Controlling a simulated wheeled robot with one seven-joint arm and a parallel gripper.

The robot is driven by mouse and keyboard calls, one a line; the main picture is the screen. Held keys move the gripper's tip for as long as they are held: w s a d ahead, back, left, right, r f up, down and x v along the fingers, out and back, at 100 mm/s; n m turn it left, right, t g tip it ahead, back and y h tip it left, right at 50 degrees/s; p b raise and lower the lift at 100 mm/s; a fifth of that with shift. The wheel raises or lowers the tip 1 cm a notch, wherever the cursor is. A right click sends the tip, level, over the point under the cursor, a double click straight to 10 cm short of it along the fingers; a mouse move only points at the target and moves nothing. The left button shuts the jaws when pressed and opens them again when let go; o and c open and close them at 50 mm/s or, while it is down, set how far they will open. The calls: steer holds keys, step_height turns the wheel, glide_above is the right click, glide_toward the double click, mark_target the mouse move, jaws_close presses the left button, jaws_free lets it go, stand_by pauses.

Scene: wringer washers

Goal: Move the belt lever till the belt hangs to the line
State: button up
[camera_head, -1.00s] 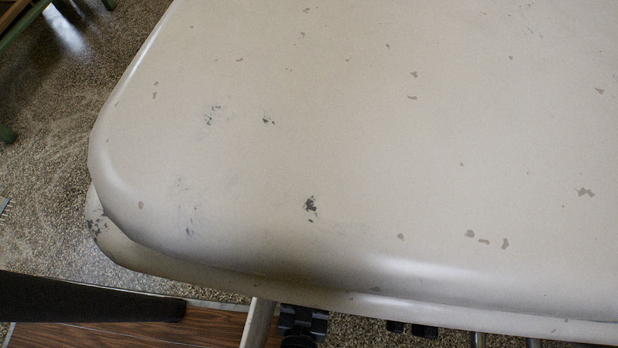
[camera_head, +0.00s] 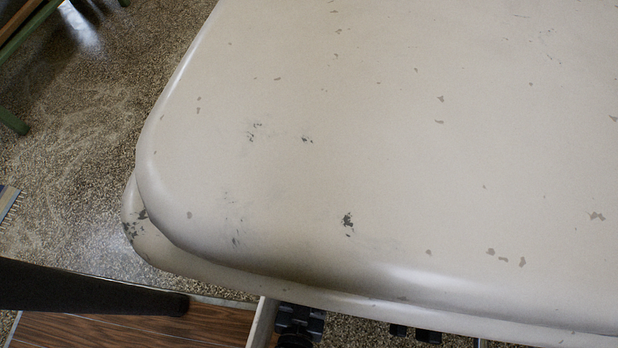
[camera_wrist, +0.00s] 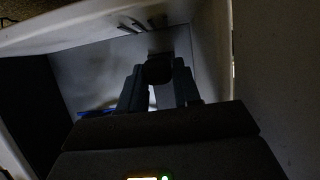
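My gripper (camera_wrist: 158,92) shows in the wrist view with its two dark fingers apart. A dark rounded block (camera_wrist: 158,70) sits at the fingertips, across the gap; it may be the lever's knob, but I cannot tell. Whether the fingers press on it is not clear in the dim light. The belt and the line cannot be made out in either view. In the head view, the machine's chipped cream top (camera_head: 400,130) fills most of the picture and hides what lies beneath it.
Pale panels (camera_wrist: 285,80) stand close on the right in the wrist view. A small blue item (camera_wrist: 95,113) lies at left. In the head view, speckled floor (camera_head: 80,140) is open at left, with a green-legged piece of furniture (camera_head: 15,120) at the upper left.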

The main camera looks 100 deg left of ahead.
steer(key=o, duration=0.4)
steer(key=shift+c, duration=0.2)
steer(key=p+v, duration=0.3)
steer(key=v, duration=0.4)
steer(key=shift+d, duration=0.4)
steer(key=shift+r, duration=0.2)
